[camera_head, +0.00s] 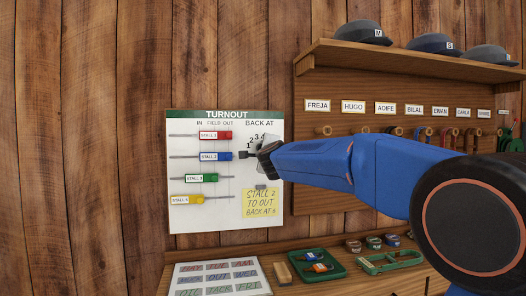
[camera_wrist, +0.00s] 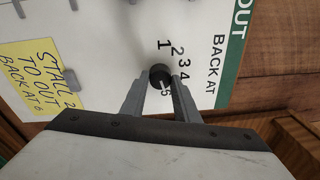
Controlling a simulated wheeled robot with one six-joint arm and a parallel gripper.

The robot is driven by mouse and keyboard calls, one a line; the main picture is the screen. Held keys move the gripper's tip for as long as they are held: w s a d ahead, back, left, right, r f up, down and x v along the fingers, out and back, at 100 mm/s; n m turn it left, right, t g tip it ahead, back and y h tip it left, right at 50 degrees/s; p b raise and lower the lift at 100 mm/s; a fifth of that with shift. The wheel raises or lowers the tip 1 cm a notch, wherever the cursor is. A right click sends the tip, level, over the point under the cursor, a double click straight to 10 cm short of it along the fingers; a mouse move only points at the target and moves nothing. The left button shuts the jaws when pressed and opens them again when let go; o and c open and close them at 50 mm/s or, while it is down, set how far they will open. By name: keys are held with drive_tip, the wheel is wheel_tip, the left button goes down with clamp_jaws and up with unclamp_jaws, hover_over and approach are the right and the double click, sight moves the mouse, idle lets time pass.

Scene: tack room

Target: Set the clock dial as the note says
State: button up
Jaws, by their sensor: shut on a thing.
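The turnout board (camera_head: 240,215) hangs on the plank wall. Its clock dial has a dark round knob (camera_wrist: 158,72) with numerals around it. My gripper (camera_wrist: 160,84) is shut on the knob, one finger on each side. A pale mark on the knob seems to point between the fingers, near a numeral that looks like 6; the fingers hide part of the ring. In the head view my gripper (camera_head: 262,153) covers most of the dial. The yellow note (camera_head: 262,203) reads "Stall 2 to out, back at 6". The blue stall 2 slider (camera_head: 215,156) is toward its track's right end.
Red (camera_head: 215,135), green (camera_head: 201,178) and yellow (camera_head: 186,200) sliders sit on the other tracks. A shelf with caps (camera_head: 362,33) and a name-tagged hook rack are at right.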

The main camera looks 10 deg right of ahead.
drive_tip(key=shift+f, duration=0.1)
idle(0.4)
drive_tip(key=o, duration=1)
drive_tip(key=shift+o, duration=0.2)
drive_tip(key=s+a, duration=0.1)
drive_tip(key=s, duration=1.6)
drive_tip(key=shift+s+a+f, duration=0.15)
drive_tip(key=shift+a+f, duration=0.1)
drive_tip(key=shift+f, duration=0.15)
